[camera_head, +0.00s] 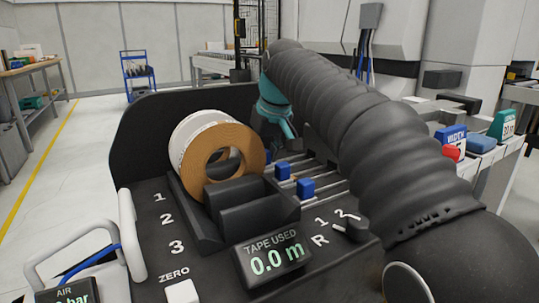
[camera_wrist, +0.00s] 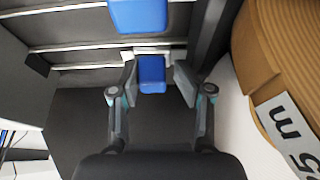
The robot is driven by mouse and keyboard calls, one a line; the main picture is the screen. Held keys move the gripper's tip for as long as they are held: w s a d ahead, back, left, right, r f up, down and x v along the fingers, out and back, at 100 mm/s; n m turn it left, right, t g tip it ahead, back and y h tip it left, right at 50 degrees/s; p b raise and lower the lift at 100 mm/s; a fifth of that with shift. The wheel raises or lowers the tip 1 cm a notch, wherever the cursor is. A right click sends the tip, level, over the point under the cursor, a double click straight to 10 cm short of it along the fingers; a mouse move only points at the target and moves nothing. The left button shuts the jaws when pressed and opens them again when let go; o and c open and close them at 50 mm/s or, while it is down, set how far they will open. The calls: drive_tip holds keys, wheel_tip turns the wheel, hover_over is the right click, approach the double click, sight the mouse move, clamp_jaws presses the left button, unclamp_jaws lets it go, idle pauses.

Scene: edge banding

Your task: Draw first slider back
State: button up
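In the wrist view a small blue slider (camera_wrist: 152,74) sits on a pale rail between the fingertips of my gripper (camera_wrist: 158,80). The fingers are open, one on each side of the slider, with a visible gap on the right; whether the left finger touches it, I cannot tell. A second blue slider (camera_wrist: 140,14) lies beyond, at the top edge. In the head view two blue sliders, a farther one (camera_head: 282,171) and a nearer one (camera_head: 305,188), sit on parallel rails (camera_head: 325,178).
A brown tape roll (camera_head: 240,145) stands in a black holder beside the rails; its side (camera_wrist: 285,50) is close on the right in the wrist view. The panel has labels 1, 2, 3 and a display (camera_head: 272,258) reading 0.0 m. A knob (camera_head: 350,229) is at right.

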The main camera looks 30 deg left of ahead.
idle(0.4)
drive_tip(key=shift+d, duration=0.1)
drive_tip(key=shift+r, duration=0.15)
drive_tip(key=v, duration=0.7)
drive_tip(key=shift+d+r, duration=0.15)
drive_tip(key=shift+r, duration=0.2)
drive_tip(key=shift+s, duration=0.1)
